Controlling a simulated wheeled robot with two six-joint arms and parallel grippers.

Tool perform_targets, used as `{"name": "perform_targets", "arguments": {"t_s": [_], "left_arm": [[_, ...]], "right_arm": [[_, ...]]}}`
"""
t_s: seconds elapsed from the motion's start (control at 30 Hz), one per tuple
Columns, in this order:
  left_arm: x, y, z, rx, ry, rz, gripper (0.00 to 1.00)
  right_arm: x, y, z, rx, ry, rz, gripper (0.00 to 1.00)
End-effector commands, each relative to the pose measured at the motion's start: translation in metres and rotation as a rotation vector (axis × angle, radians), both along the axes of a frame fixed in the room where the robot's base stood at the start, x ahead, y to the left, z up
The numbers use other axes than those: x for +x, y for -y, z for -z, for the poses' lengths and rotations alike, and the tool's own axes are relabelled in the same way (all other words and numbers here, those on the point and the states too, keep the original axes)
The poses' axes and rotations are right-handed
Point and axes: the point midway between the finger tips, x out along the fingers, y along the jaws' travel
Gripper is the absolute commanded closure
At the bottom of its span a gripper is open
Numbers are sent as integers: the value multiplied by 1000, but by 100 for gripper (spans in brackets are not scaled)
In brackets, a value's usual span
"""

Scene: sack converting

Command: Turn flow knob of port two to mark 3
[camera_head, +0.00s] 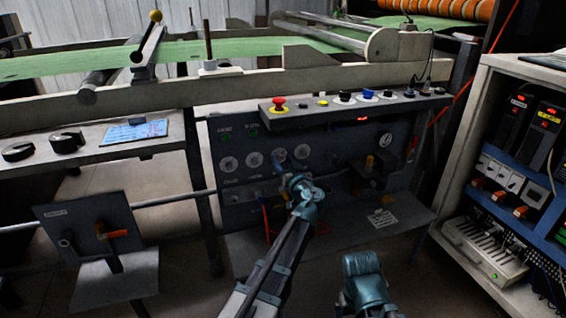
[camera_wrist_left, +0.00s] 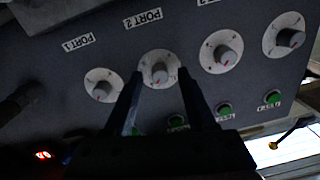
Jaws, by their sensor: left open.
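My left gripper (camera_wrist_left: 158,76) is open, with one dark finger on each side of this knob in the picture. I cannot tell whether the fingers touch it. In the head view, my left gripper (camera_head: 296,181) is in front of the grey panel (camera_head: 335,160), just below the row of dials.
The port one knob (camera_wrist_left: 102,87) and two further knobs flank port two. Green buttons (camera_wrist_left: 224,110) sit close by on the panel. A shelf (camera_head: 350,103) with a red emergency button (camera_head: 278,103) overhangs the panel. A rack (camera_head: 500,170) stands at the right.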

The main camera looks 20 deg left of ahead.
Motion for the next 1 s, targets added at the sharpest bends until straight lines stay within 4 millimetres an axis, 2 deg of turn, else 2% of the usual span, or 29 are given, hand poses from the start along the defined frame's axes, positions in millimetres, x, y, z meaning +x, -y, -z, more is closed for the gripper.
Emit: {"name": "perform_targets", "arguments": {"t_s": [0.03,0.33,0.73,1.0], "left_arm": [[0,0,0,0,0,0,46],[0,0,0,0,0,0,100],[0,0,0,19,-13,0,100],[0,0,1,146,-100,0,100]], "right_arm": [[0,0,0,0,0,0,9],[0,0,0,0,0,0,9],[0,0,0,0,0,0,9],[0,0,2,0,0,0,9]]}}
